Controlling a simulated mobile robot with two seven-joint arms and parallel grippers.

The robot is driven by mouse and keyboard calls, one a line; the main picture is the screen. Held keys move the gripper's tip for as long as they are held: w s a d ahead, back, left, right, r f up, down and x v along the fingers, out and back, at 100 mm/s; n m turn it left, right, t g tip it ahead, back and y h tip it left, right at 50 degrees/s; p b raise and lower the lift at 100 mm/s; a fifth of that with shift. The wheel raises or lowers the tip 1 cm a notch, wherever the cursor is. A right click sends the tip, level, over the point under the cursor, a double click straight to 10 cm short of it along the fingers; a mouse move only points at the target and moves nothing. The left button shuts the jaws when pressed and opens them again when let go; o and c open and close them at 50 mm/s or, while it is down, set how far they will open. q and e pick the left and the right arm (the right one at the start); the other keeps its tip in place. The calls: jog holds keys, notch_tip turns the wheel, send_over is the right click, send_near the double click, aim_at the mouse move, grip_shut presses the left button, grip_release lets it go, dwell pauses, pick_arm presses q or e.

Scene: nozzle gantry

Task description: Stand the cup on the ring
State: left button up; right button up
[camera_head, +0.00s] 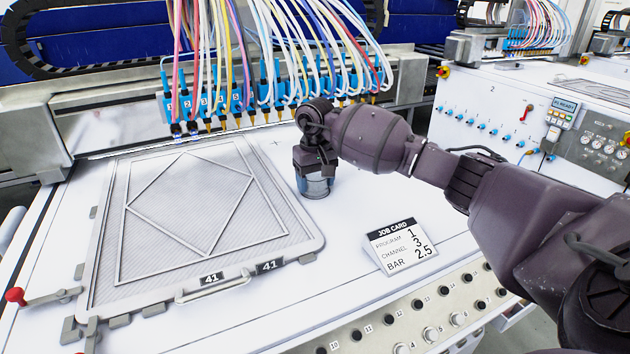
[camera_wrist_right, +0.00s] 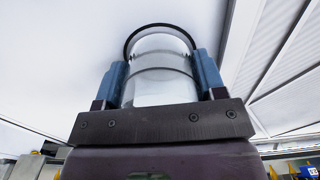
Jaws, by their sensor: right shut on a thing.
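The clear cup (camera_head: 317,187) is upright at the white table top, to the right of the framed screen. My right gripper (camera_head: 314,172) is shut on it from above and hides its upper part. In the right wrist view the cup (camera_wrist_right: 163,85) sits between two blue finger pads. A dark arc (camera_wrist_right: 158,27), which looks like the ring, curves around the cup's far end there. I cannot tell whether the cup touches the table or is fully centred in the ring. My left gripper is not in view.
A framed screen (camera_head: 102,250) with a handle lies left of the cup. Numbered nozzles with coloured hoses (camera_head: 208,103) hang behind it. A job card (camera_head: 402,246) stands at front right. Knobs (camera_head: 431,334) line the front edge. Bare table lies in front of the cup.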

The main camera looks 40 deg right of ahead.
jog(key=shift+f, duration=0.2)
jog(key=o, duration=0.9)
jog(key=shift+r, duration=0.35)
notch_tip(320, 180, up, 12)
jog(key=shift+f+p, duration=0.15)
jog(key=shift+p, duration=0.3)
